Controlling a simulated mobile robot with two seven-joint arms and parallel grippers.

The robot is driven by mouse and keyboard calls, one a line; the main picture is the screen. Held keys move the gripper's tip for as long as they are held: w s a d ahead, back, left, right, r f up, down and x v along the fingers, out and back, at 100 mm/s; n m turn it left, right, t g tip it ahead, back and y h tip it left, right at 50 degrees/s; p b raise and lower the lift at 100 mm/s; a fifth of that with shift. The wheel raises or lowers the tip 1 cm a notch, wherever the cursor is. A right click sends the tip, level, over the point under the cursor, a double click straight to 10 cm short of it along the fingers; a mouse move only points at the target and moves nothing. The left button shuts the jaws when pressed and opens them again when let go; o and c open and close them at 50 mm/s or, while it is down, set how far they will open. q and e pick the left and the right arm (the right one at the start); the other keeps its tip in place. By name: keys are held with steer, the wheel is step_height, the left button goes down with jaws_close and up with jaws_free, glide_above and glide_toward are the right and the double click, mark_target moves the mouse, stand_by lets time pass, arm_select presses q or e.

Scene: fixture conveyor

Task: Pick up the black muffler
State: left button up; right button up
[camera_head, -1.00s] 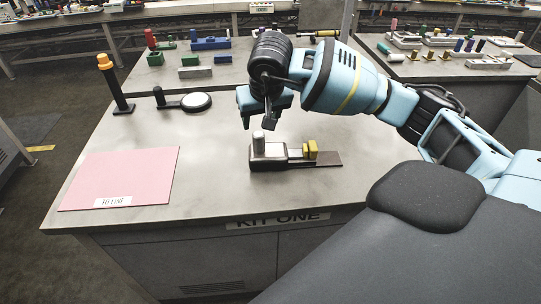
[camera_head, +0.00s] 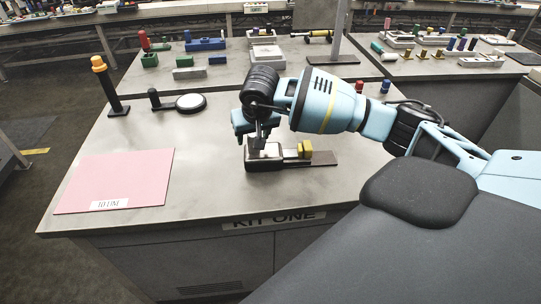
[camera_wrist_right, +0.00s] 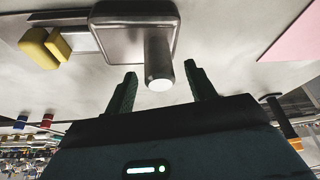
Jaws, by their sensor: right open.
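A dark, box-shaped body with an upright grey peg, probably the black muffler (camera_head: 262,163), rests on the near table below my right gripper. In the right wrist view the dark body (camera_wrist_right: 137,20) is at the top, with its peg (camera_wrist_right: 158,70) pointing toward me. My right gripper (camera_head: 258,140) points down over it, and its fingers partly hide the peg in the head view. In the wrist view the open fingers (camera_wrist_right: 161,78) lie on either side of the peg's end, apart from it. My left gripper is out of view.
Yellow blocks (camera_head: 305,149) sit on the strip right of the dark body. A pink mat (camera_head: 115,180) lies at left. A black post with an orange top (camera_head: 107,85) and a round white disc (camera_head: 191,102) stand behind. The table's middle left is clear.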

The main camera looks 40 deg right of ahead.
steer(key=shift+c, duration=0.2)
jaws_close()
steer(key=shift+r, duration=0.1)
